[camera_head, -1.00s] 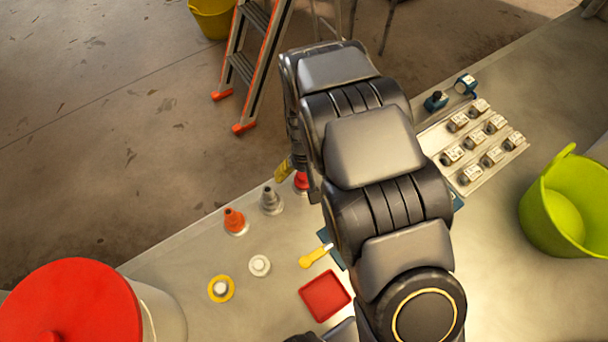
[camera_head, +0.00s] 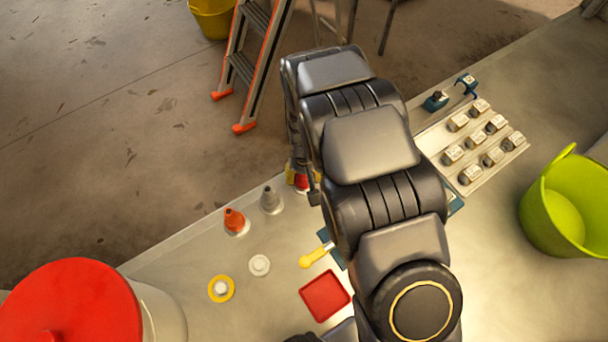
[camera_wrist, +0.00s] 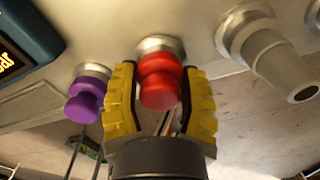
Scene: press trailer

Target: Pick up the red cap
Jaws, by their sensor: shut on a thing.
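The red cap (camera_wrist: 160,84) is a rounded red knob on a pale round base (camera_wrist: 160,44) in the wrist view. My gripper (camera_wrist: 160,98) has yellow ribbed fingers, one on each side of the cap, shut on it. The cap is still at its base on the table surface; I see no clear gap. In the head view the red cap (camera_head: 302,182) shows only in part beside my arm, which hides much of it and most of the gripper.
A purple knob (camera_wrist: 86,100) stands left of the cap in the wrist view, a grey cone (camera_wrist: 272,55) right. The head view shows an orange cone (camera_head: 235,220), a red square (camera_head: 325,296), a yellow-handled item (camera_head: 315,256), a green bucket (camera_head: 568,208) and a red-lidded container (camera_head: 70,300).

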